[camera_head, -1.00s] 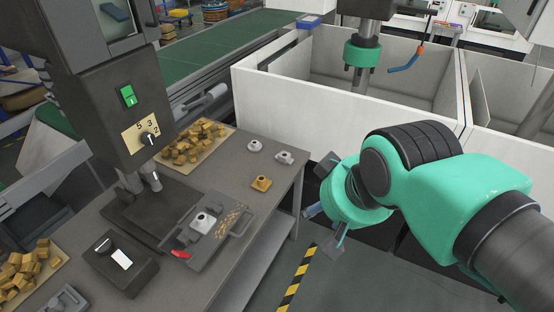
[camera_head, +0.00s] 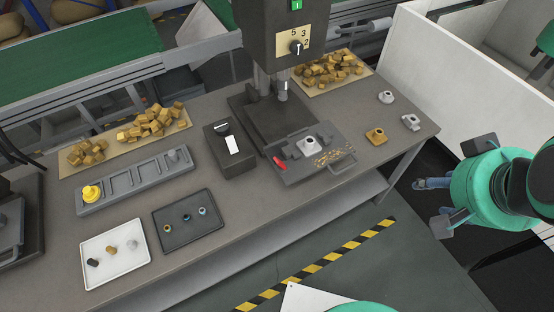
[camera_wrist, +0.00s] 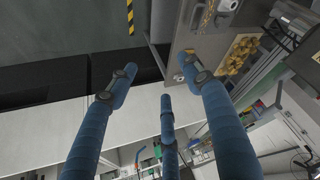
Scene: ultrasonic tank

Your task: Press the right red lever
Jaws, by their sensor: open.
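One small red handle (camera_head: 279,163) shows at the left edge of a grey drill-vise plate (camera_head: 330,165) on the workbench. I cannot tell whether it is the lever named in the task, and no second red lever is in view. My gripper (camera_head: 446,190) is at the right of the head view, off the bench's right end and well apart from the red handle. Its blue fingers are spread and empty in the wrist view (camera_wrist: 156,78), with the floor, a white wall and the bench end beyond them.
The workbench (camera_head: 215,262) carries a drill press (camera_head: 287,35), a switch box (camera_head: 231,150), a white tray (camera_head: 115,270), a dark tray (camera_head: 187,240) and piles of brass blocks (camera_head: 155,122). White tank walls (camera_head: 455,90) stand at the right.

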